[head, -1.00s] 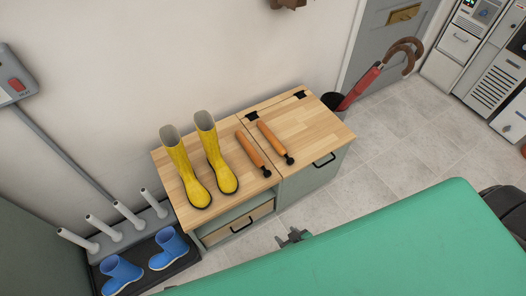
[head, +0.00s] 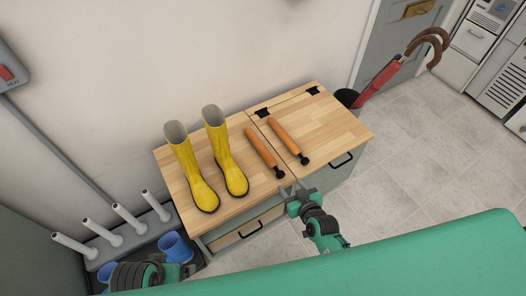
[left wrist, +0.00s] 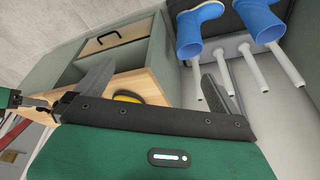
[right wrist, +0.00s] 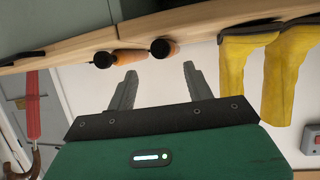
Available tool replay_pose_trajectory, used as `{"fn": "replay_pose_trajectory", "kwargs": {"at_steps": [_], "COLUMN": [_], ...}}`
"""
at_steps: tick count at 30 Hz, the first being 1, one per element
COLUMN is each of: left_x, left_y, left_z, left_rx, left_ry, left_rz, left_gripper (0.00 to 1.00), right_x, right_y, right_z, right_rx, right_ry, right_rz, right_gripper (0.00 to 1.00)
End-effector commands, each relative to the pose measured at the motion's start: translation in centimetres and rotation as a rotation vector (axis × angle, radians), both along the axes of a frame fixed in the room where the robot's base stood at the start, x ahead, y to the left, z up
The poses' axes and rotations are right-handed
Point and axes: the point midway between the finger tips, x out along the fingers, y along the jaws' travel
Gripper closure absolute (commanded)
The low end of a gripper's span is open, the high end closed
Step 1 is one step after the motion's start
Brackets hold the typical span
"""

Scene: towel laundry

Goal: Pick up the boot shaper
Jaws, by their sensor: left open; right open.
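Two orange boot shapers with black knobs lie side by side on the wooden cabinet top, a left one (head: 261,147) and a right one (head: 286,138). In the right wrist view their knob ends show at the top, the left one (right wrist: 170,47) and the right one (right wrist: 122,57). My right gripper (head: 289,190) is open and empty at the cabinet's front edge, apart from the shapers. Its two fingers (right wrist: 160,72) point toward the knob ends. My left gripper (head: 189,271) is low, near the boot rack; its fingers (left wrist: 158,78) are open and empty.
Yellow boots (head: 191,168) stand left of the shapers on the cabinet (head: 324,122). A boot rack with white posts (head: 127,218) and blue boots (head: 174,248) is at lower left. A red umbrella (head: 378,81) stands in a bin at right. Floor at right is clear.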

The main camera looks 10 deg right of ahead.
Motion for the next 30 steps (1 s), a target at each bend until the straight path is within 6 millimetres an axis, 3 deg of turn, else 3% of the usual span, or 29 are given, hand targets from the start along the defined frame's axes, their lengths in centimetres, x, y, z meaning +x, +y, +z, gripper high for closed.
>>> {"fn": "replay_pose_trajectory", "kwargs": {"at_steps": [14,18,29,30], "left_x": [-0.3,-0.3,-0.6,-0.7], "left_y": [0.1,0.2,0.2,0.2], "left_z": [0.9,2.5,3.3,3.3], "left_rx": [0.0,-0.003,-0.004,-0.004], "left_ry": [-0.01,-0.033,-0.037,-0.036], "left_rz": [-0.001,-0.001,0.0,0.0], "left_gripper": [0.0,0.0,0.0,0.0], "right_x": [4.2,5.9,6.6,6.6], "right_y": [1.0,1.3,1.5,1.5], "right_z": [-2.0,-2.7,-3.0,-3.0], "right_rx": [0.002,0.0,-0.001,-0.001], "right_ry": [-0.001,0.0,0.001,0.001], "right_rz": [-0.002,-0.001,-0.001,-0.001], "right_gripper": [0.48,0.48,0.48,0.55]}}
